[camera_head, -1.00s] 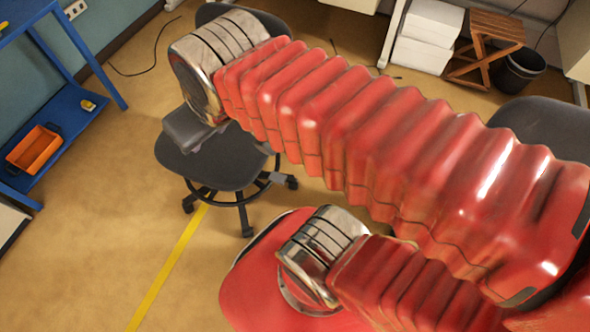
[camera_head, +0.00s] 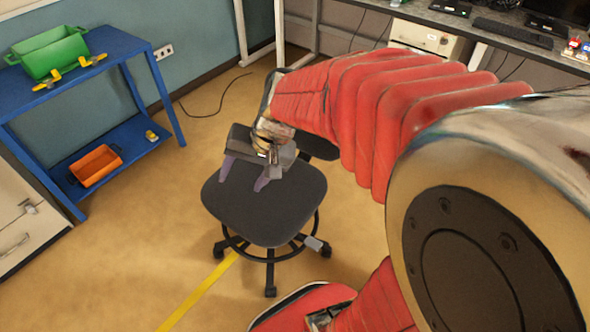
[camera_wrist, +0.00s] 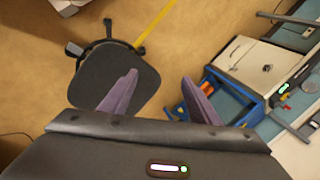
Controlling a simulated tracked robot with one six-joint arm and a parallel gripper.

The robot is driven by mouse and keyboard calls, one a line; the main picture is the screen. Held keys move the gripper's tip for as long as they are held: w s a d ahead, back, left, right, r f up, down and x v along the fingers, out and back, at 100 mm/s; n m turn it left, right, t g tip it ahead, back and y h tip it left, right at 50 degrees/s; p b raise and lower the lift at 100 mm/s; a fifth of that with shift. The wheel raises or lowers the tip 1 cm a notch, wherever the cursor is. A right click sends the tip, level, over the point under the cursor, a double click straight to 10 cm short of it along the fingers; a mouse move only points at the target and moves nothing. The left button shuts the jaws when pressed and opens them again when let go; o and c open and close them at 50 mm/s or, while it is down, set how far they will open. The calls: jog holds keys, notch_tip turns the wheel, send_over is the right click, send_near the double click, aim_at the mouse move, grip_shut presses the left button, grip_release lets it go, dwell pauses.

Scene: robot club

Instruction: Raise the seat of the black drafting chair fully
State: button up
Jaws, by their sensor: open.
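The black drafting chair stands on the floor in the middle of the head view, its dark seat (camera_head: 265,212) flat above a foot ring and wheeled base. A small grey paddle (camera_head: 314,243) sticks out below the seat's right side. The backrest (camera_head: 320,149) is partly hidden by my arm. My gripper (camera_head: 243,179) has two purple fingers, open and empty, pointing down over the seat; the gap to it is hard to judge. In the wrist view my gripper (camera_wrist: 160,79) has the seat (camera_wrist: 108,80) below and left, and the paddle (camera_wrist: 74,48) beyond it.
A blue workbench (camera_head: 125,45) at left holds a green crate (camera_head: 50,52), with an orange bin (camera_head: 95,166) on its lower shelf. A pale cabinet (camera_head: 25,215) stands at far left. A desk (camera_head: 495,38) runs along the back right. Yellow tape (camera_head: 203,290) crosses open floor.

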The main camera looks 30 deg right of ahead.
jog(key=w+d+f+m+t, duration=0.1)
jog(key=w+d+f+m, duration=0.3)
jog(key=d+f+m, duration=0.6)
jog(key=w+d+f+m+t, duration=0.1)
jog(key=w+d+f+m, duration=0.3)
jog(key=d+f, duration=0.75)
jog(key=m+h, duration=0.1)
jog(key=m, duration=1)
send_near(317, 245)
jog(key=r, duration=0.2)
jog(key=shift+s+d+r+g, duration=0.2)
jog(key=shift+s+r+g, duration=0.1)
jog(key=shift+s, duration=0.1)
jog(key=shift+w+f, duration=0.1)
jog(key=shift+f, duration=0.05)
jog(key=shift+x, duration=6.8)
jog(key=shift+d, duration=0.1)
jog(key=shift+c, duration=0.7)
